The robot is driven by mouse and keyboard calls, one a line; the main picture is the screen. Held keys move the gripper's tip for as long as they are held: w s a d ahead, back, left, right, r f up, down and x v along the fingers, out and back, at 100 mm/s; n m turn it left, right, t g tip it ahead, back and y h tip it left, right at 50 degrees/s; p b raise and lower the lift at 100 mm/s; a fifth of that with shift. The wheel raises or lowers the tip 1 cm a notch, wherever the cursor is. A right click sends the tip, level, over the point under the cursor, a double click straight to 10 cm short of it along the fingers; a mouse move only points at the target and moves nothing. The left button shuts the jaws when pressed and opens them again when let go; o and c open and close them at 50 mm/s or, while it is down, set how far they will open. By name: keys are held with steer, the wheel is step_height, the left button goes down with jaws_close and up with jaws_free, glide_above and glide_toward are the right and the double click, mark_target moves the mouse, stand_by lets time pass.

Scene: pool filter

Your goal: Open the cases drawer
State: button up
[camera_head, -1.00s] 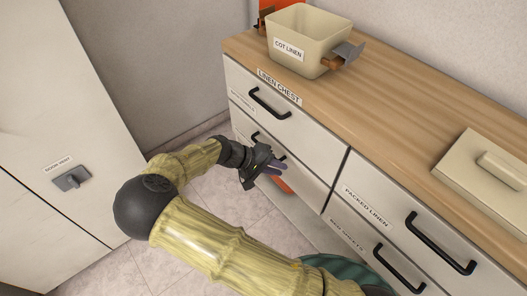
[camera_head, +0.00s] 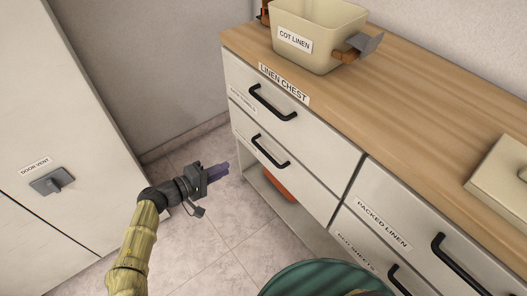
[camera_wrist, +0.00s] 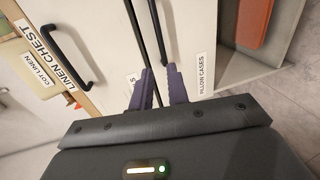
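The pillow cases drawer (camera_head: 290,168) is the lower drawer at the left end of the linen chest. It looks closed, with a black bar handle (camera_head: 270,152). In the wrist view its label (camera_wrist: 203,73) reads "PILLOW CASES", and its handle (camera_wrist: 157,30) lies beyond my fingertips. My gripper (camera_head: 222,171) is left of the drawer front, apart from the handle, with its purple fingers pointing toward the chest. In the wrist view my gripper (camera_wrist: 159,72) shows its two fingers apart with nothing held between them.
A closed upper drawer (camera_head: 315,135) is above. The packed linen drawer (camera_head: 415,240) is to the right. A cot linen bin (camera_head: 310,60) stands on top. An orange thing (camera_head: 279,186) lies beneath the drawer. A cabinet with a door vent (camera_head: 52,181) is left; floor between is clear.

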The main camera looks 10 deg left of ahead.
mark_target(264, 150)
steer(key=b+x, duration=0.3)
steer(key=x, duration=1.3)
steer(key=shift+w+d, duration=0.25)
steer(key=shift+w, duration=0.05)
jaws_close()
